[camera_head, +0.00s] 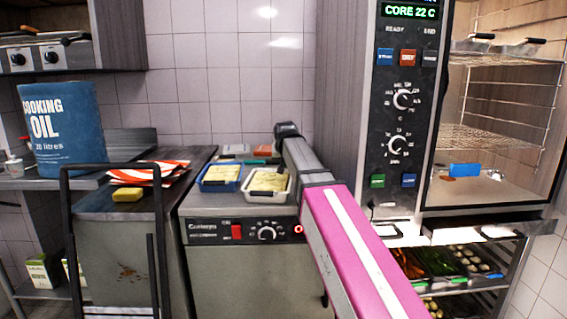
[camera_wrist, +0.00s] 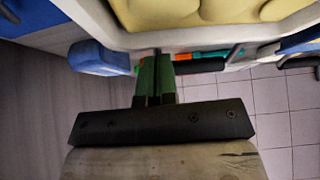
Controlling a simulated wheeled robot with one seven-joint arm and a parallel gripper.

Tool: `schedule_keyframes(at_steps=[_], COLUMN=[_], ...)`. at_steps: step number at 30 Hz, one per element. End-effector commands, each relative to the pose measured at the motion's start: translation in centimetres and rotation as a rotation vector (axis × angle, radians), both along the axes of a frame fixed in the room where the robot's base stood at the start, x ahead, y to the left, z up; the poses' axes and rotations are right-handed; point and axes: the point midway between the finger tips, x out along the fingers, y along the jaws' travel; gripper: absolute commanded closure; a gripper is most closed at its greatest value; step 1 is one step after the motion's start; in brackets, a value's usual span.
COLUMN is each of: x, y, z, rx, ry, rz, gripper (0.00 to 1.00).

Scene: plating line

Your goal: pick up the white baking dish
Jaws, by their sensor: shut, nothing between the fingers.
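The white baking dish (camera_head: 264,199) holds pale yellow food and stands on the metal counter, just left of my arm in the head view. In the wrist view its white wall (camera_wrist: 205,38) runs across the top, with the yellow food above it. My gripper (camera_wrist: 157,58) shows there with its two green fingers pressed together and nothing between them. The fingertips are at the dish's wall; I cannot tell whether they touch it. In the head view my arm reaches beside the dish and the fingers are hidden.
A blue dish (camera_head: 219,186) of similar food stands close left of the white one. Grey and reddish containers (camera_head: 262,151) are behind. The tall oven (camera_head: 402,130) stands to the right, its chamber open. A blue oil drum (camera_head: 62,130) and a sponge (camera_head: 127,195) are left.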

Motion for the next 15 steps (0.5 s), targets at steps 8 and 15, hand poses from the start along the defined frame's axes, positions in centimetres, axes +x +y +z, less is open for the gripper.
schedule_keyframes(at_steps=[8, 15], x=[0.1, 0.4], y=[0.0, -0.1], z=[0.9, 1.7], rx=[0.000, 0.000], ry=[-0.003, -0.003], rz=[0.000, 0.000], gripper=[1.00, 1.00])
